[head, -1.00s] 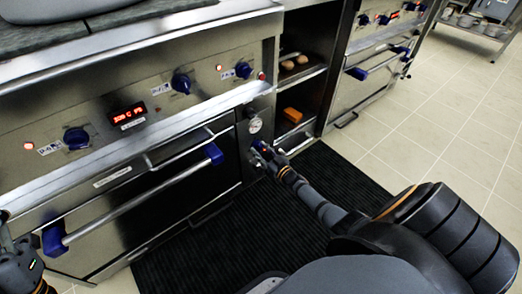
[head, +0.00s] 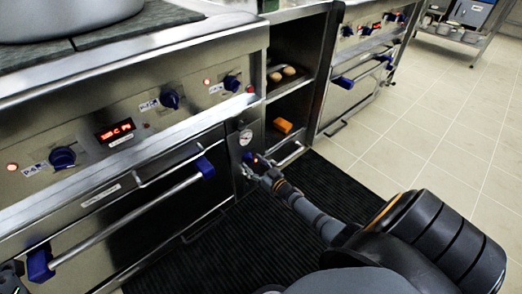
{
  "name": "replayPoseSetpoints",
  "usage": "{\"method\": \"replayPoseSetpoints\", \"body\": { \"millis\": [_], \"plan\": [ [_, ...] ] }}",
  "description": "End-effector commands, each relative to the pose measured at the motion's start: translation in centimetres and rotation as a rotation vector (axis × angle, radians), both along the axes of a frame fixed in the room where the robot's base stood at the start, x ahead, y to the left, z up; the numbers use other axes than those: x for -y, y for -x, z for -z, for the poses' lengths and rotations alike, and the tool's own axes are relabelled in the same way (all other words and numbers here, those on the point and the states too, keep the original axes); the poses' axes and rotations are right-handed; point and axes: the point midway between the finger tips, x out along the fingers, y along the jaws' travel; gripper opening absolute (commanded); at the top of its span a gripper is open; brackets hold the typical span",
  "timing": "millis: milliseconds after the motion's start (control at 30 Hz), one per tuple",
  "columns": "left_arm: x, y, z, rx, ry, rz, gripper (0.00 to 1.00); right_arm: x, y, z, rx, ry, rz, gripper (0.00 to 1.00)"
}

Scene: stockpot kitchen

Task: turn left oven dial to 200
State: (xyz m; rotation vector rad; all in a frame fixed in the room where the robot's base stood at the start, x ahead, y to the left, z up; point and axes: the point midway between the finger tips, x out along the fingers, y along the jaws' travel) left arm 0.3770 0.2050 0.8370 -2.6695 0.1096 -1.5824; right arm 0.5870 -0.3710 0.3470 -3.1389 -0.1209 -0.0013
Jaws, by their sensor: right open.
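The near oven's panel has a left blue dial (head: 62,158), a middle blue dial (head: 169,100) and a right blue dial (head: 232,82). A red-lit display (head: 115,131) sits between the left and middle dials; it seems to begin with a 3, but its small text is hard to read. My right gripper (head: 256,166) is open, low at the oven's right end, just below a round gauge (head: 245,137) and by a small blue part. I cannot tell if it touches that part. It is well away from the left dial. My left gripper (head: 12,272) shows only partly at the lower left edge.
The oven door's long handle (head: 125,220) with blue ends juts out below the dials. A large pot (head: 70,18) stands on the cooktop. A black mat (head: 330,190) covers the floor in front.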

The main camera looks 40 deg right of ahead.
Motion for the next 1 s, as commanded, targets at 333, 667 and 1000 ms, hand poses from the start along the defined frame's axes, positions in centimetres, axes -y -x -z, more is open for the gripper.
{"method": "replayPoseSetpoints", "body": {
  "millis": [333, 667, 1000],
  "plan": [
    [0.0, 0.0, 0.0, -0.001, -0.001, 0.000, 0.52, 0.5, 8.2, 0.1, -0.004, 0.000, -0.003, 0.60],
    [0.0, 0.0, 0.0, -0.001, -0.001, 0.000, 0.52, 0.8, 10.7, 0.0, -0.002, 0.001, -0.001, 0.60],
    [0.0, 0.0, 0.0, -0.001, -0.001, 0.000, 0.52, 0.8, 10.7, 0.0, -0.002, 0.000, -0.001, 0.60]
  ]
}}
